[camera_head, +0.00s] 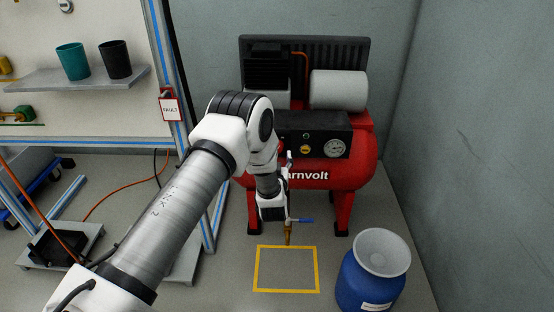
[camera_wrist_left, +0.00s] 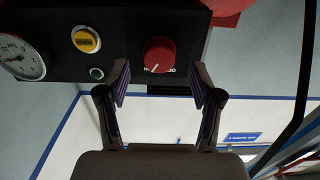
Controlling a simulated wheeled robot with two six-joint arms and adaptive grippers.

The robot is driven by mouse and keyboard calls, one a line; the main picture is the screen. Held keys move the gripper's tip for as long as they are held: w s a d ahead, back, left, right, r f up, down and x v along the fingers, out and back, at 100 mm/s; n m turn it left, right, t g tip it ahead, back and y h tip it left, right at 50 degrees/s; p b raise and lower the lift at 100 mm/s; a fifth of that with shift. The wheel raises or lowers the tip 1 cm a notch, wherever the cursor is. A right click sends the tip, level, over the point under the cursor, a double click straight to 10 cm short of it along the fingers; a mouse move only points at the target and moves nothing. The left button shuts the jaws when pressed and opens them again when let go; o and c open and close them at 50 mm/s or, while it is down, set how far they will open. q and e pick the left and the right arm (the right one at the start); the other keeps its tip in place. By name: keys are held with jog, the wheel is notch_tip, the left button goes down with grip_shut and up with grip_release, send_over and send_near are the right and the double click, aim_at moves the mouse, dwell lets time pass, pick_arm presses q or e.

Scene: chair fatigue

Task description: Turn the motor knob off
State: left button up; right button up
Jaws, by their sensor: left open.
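The red motor knob (camera_wrist_left: 159,55) sits on the compressor's black control panel (camera_wrist_left: 190,25) in the left wrist view. It has a white pointer line; the lettering beside it is partly cut off and hard to read. My left gripper (camera_wrist_left: 160,80) is open, with its two fingers spread on either side below the knob in the picture, apart from it and empty. My right gripper is not in view.
A yellow button (camera_wrist_left: 87,39), a green button (camera_wrist_left: 97,73) and a round gauge (camera_wrist_left: 22,57) are on the same panel. A blue barrel (camera_head: 350,280) stands at the front right. A shelf (camera_head: 90,79) with cups is at the left. The yellow-framed floor square (camera_head: 286,247) is clear.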

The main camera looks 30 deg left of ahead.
pick_arm(q)
jog(key=x, duration=0.3)
jog(key=shift+w+b, duration=0.1)
jog(key=shift+b, duration=0.2)
jog(key=c, duration=1.1)
jog(key=shift+c, duration=0.2)
jog(key=n, duration=1.1)
jog(key=shift+d+n+b, duration=0.15)
jog(key=shift+n+b, duration=0.15)
